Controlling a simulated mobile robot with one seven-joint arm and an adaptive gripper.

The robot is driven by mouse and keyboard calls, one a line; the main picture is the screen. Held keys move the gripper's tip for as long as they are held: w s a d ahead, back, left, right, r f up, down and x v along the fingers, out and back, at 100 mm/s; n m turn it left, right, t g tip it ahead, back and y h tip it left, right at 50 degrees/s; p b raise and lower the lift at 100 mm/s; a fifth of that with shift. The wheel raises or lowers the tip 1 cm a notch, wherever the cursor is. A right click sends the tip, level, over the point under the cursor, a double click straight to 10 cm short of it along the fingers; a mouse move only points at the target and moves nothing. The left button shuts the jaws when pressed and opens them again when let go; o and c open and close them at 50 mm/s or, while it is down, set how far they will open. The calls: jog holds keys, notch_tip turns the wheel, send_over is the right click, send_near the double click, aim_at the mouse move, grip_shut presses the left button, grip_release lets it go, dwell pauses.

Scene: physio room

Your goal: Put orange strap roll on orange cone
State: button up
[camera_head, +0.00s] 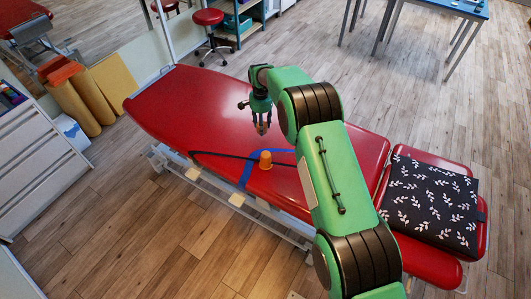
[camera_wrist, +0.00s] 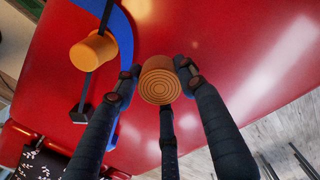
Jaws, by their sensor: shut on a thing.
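The orange strap roll (camera_wrist: 160,84), with a spiral end face, is held between the dark fingers of my gripper (camera_wrist: 158,75). In the head view my gripper (camera_head: 262,126) hangs above the red treatment table and mostly hides the roll. The orange cone (camera_head: 266,160) stands on the red table, below the gripper in the picture. It also shows in the wrist view (camera_wrist: 92,51), left of and above the held roll, and apart from it. The cone looks short and blunt, with a flat top.
The red treatment table (camera_head: 190,95) carries a blue strap (camera_head: 246,176) and a dark strap (camera_head: 215,154) beside the cone. A black leaf-patterned cushion (camera_head: 430,204) lies at the right end. The table's left part is bare.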

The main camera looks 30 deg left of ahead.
jog(key=s+d+r+n+p, duration=0.2)
jog(key=s+d+r, duration=0.1)
jog(key=s+d, duration=1.6)
jog(key=shift+s+r+n+p, duration=0.15)
jog(key=shift+s+n+p, duration=0.2)
jog(key=shift+s, duration=0.75)
jog(key=b, duration=0.1)
send_over(266, 154)
jog(key=shift+a+f, duration=0.1)
jog(key=shift+f, duration=0.65)
jog(key=shift+f, duration=1.75)
jog(key=shift+f+b, duration=0.1)
jog(key=shift+b, duration=0.2)
jog(key=o, duration=1.1)
jog(key=shift+o, duration=0.2)
